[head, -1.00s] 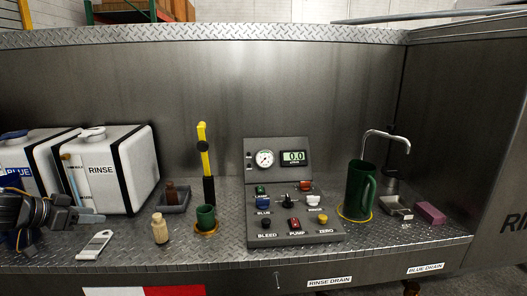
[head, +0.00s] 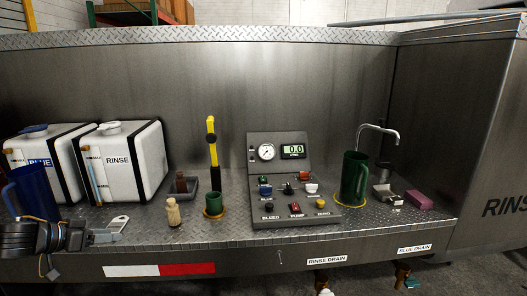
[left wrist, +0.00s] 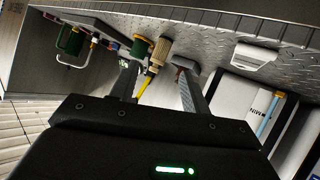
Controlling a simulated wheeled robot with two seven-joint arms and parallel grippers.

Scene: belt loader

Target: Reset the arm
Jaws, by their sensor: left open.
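My left gripper (head: 105,236) is low at the left, near the bench's front edge. Its two fingers (left wrist: 158,68) are apart with nothing held between them. In the left wrist view a small tan bottle (left wrist: 158,54) lines up with the gap, standing beyond the fingertips. That bottle (head: 173,212) stands on the bench, clear of the gripper, in the head view. A flat white scraper-like piece (head: 120,223) lies right behind the gripper, partly hidden by it. It also shows in the left wrist view (left wrist: 254,56). My right gripper is not in view.
A blue pitcher (head: 36,192) stands by the left arm, before white BLUE (head: 40,150) and RINSE (head: 140,150) tanks. A green cup (head: 213,204), control panel (head: 295,216), green pitcher (head: 353,180), tap (head: 377,129) and pink block (head: 419,201) stand farther right.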

